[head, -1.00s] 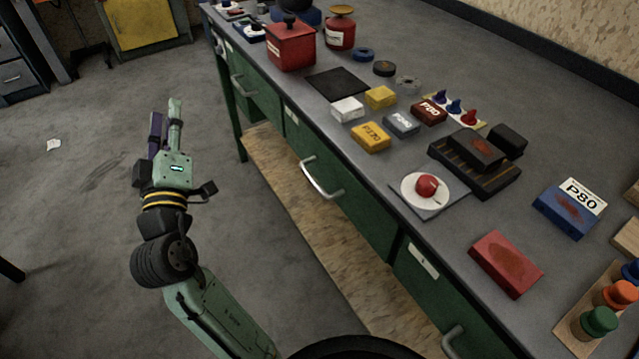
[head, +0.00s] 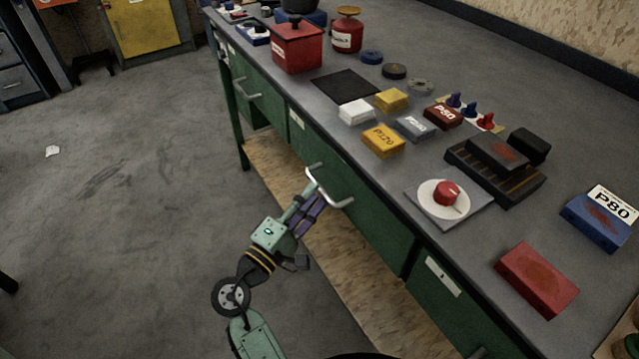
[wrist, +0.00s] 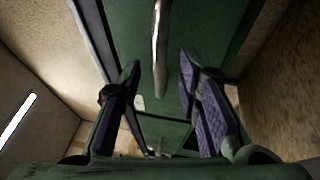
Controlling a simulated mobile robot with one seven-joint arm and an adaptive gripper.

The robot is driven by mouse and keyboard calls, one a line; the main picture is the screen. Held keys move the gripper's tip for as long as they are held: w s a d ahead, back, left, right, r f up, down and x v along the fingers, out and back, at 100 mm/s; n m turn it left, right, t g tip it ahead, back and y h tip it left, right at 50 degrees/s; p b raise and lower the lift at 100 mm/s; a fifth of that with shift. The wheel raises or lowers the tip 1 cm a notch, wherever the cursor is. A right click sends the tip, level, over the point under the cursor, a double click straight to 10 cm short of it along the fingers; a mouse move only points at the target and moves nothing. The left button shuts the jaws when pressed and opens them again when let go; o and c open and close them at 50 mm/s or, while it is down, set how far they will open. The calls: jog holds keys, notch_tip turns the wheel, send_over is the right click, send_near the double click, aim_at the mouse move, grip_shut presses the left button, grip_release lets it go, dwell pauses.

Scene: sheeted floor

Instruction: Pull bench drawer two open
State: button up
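The green workbench has several drawers along its front. The middle drawer (head: 368,205) is closed, with a bare metal bar handle (head: 340,203). My gripper (head: 314,186) is at the left part of that handle in the head view, and its fingers cover some of the bar. In the wrist view the handle (wrist: 160,45) runs lengthwise between the two purple-padded fingers (wrist: 160,66), with a gap on each side. The gripper is open. Whether a fingertip touches the drawer front cannot be told.
The far-left drawer has its own handle (head: 246,92); another drawer (head: 450,308) is at right. The bench top holds a red box (head: 297,47), sandpaper blocks, a white plate (head: 432,207) with a red knob and a red block (head: 536,279).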

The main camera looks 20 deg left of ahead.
aim_at(320, 189)
jog(key=shift+p+x, duration=0.3)
jog(key=shift+x, duration=1.4)
grip_shut()
